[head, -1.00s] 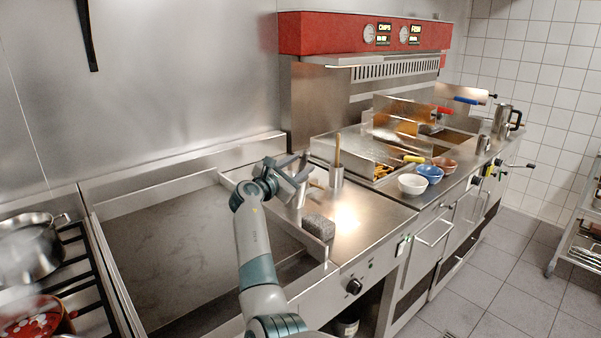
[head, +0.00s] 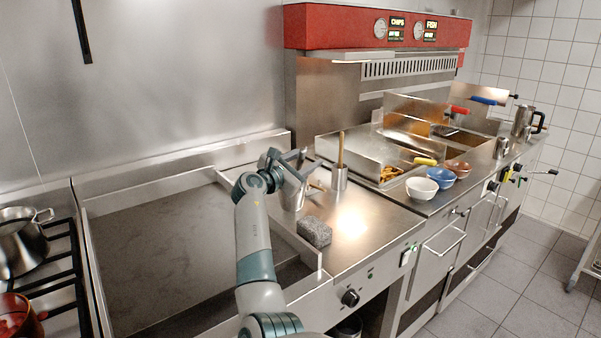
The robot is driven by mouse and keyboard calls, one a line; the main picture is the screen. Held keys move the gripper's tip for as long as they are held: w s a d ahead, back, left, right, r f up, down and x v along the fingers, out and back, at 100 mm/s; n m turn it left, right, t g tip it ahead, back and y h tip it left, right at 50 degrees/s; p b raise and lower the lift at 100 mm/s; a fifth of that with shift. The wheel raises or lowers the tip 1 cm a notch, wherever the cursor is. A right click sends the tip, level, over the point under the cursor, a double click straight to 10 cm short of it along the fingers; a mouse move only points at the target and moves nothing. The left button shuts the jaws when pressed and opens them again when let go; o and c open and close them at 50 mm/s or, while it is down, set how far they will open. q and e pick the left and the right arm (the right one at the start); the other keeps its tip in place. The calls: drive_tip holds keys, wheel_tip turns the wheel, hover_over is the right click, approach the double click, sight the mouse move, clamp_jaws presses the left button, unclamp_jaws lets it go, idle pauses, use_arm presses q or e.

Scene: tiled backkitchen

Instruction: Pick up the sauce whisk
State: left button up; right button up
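My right gripper (head: 307,165) is over the steel counter, just above a metal pot (head: 292,198). Its two fingers are apart, with nothing seen between them. A thin tan handle (head: 316,185) shows beside the pot's rim, partly hidden by the gripper. A second metal pot (head: 339,179) stands just to the right with an upright wooden handle (head: 341,150) in it. I see no whisk wires, so I cannot tell which handle belongs to the sauce whisk. My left gripper is not in view.
A grey scouring block (head: 314,232) lies in front of the pots. A wide griddle (head: 165,250) with raised edges is on the left. Bare counter (head: 375,215) lies between.

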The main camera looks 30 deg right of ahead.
idle(0.3)
clamp_jaws()
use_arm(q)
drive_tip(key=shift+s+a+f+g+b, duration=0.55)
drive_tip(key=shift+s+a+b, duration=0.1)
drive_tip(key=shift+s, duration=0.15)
use_arm(e)
wheel_tip(320, 180, up, 10)
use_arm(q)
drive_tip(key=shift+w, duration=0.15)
